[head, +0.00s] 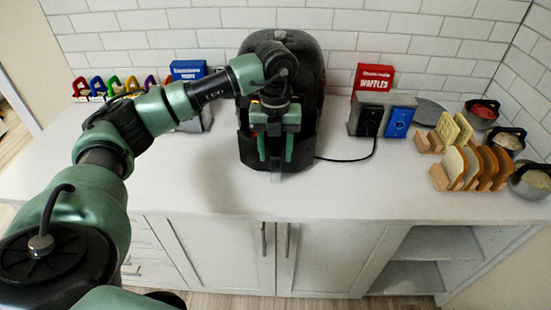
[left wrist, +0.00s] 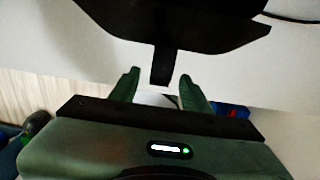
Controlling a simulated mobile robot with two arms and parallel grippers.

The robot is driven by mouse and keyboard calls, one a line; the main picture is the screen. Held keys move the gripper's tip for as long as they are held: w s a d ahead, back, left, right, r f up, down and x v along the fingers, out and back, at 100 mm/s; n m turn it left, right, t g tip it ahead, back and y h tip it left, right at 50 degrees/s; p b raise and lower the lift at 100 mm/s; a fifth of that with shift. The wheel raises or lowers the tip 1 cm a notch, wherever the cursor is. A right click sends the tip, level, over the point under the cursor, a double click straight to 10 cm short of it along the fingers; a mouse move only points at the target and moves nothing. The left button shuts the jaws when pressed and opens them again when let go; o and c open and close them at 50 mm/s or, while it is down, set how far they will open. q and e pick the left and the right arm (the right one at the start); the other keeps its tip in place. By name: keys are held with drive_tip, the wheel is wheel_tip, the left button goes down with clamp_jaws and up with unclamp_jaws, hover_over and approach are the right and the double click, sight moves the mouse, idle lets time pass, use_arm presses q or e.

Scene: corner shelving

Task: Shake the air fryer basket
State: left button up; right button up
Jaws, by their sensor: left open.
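The black air fryer (head: 308,62) stands on the white counter against the tiled wall. My left arm reaches over to its front and hides much of it. My left gripper (head: 275,160) is open in front of the fryer, with its green fingers pointing down. In the left wrist view, a dark handle (left wrist: 163,66) sticks out from the black fryer front (left wrist: 170,22). The handle's end lies between the tips of my open left gripper (left wrist: 159,76), with gaps on both sides. Whether the basket is fully in cannot be told. My right gripper is out of view.
To the right stand a waffle maker (head: 368,118), a red waffles box (head: 374,78), wooden toast racks (head: 440,178) and metal bowls (head: 530,180). A blue box (head: 188,70) and coloured rack (head: 120,86) are at the left. The front counter (head: 225,190) is clear.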

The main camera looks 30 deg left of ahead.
sight(276, 171)
use_arm(q)
drive_tip(key=f+p, duration=0.1)
drive_tip(key=f, duration=0.5)
drive_tip(key=shift+s+d+p, duration=0.2)
drive_tip(key=shift+p, duration=0.15)
drive_tip(key=shift+a+f, duration=0.1)
drive_tip(key=shift+f, duration=0.25)
drive_tip(key=shift+w+f, duration=0.1)
drive_tip(key=shift+f, duration=0.05)
clamp_jaws()
idle(0.6)
